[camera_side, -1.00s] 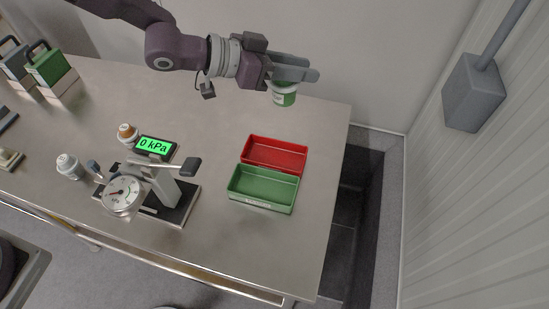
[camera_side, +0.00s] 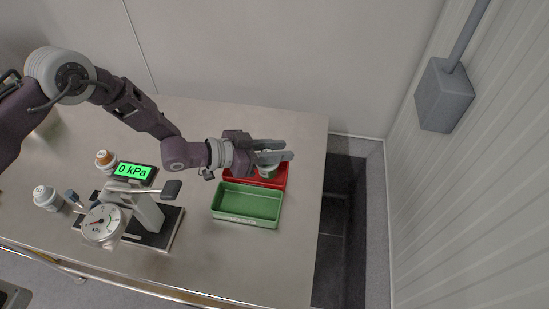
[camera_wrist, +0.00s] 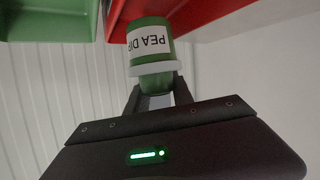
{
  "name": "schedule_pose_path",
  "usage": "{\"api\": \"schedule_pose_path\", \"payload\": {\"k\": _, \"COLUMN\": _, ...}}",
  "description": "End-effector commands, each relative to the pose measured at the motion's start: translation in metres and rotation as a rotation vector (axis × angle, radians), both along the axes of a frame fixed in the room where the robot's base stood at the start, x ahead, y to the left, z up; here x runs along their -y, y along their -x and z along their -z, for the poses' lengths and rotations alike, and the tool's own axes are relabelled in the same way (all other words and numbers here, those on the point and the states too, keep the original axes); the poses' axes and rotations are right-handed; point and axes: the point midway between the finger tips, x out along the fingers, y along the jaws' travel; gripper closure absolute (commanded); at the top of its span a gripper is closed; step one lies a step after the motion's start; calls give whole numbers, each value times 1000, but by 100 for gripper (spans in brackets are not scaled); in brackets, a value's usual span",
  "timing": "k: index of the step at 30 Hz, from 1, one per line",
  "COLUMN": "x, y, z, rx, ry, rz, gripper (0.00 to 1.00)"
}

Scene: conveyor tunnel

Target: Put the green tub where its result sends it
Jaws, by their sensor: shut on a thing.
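The green tub (camera_wrist: 150,42), with a white label reading "PEA DIP" upside down, is between my gripper's fingers in the wrist view. My gripper (camera_side: 268,161) is shut on it. In the side view the tub (camera_side: 267,172) is partly hidden by the fingers and is over the red tray (camera_side: 282,181). I cannot tell whether it touches the tray's floor. The green tray (camera_side: 247,206) is empty and stands just in front of the red one.
The gauge stand (camera_side: 147,215) with its dial and lever is left of the trays. An orange-capped tub (camera_side: 105,160) and a white-capped tub (camera_side: 47,198) stand near it. A dark gap (camera_side: 338,220) lies beyond the table's right edge. The table front is clear.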

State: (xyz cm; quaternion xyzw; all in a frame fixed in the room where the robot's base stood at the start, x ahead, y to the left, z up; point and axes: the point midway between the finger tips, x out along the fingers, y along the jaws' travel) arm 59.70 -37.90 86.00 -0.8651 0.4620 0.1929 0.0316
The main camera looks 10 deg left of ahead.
Motion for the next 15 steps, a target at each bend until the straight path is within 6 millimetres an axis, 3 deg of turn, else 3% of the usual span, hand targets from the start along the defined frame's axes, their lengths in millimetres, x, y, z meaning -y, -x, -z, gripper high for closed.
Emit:
{"api": "schedule_pose_path", "payload": {"k": 3, "x": 0, "y": 0, "z": 21, "rx": -1, "ry": 0, "rz": 0, "gripper": 100}}
{"api": "schedule_pose_path", "payload": {"k": 10, "x": 0, "y": 0, "z": 24, "rx": -1, "ry": 0, "rz": 0, "gripper": 100}}
{"api": "schedule_pose_path", "payload": {"k": 11, "x": 0, "y": 0, "z": 25, "rx": -1, "ry": 0, "rz": 0, "gripper": 66}}
{"api": "schedule_pose_path", "payload": {"k": 13, "x": 0, "y": 0, "z": 24, "rx": -1, "ry": 0, "rz": 0, "gripper": 52}}
{"api": "schedule_pose_path", "payload": {"k": 15, "x": 0, "y": 0, "z": 24, "rx": -1, "ry": 0, "rz": 0, "gripper": 50}}
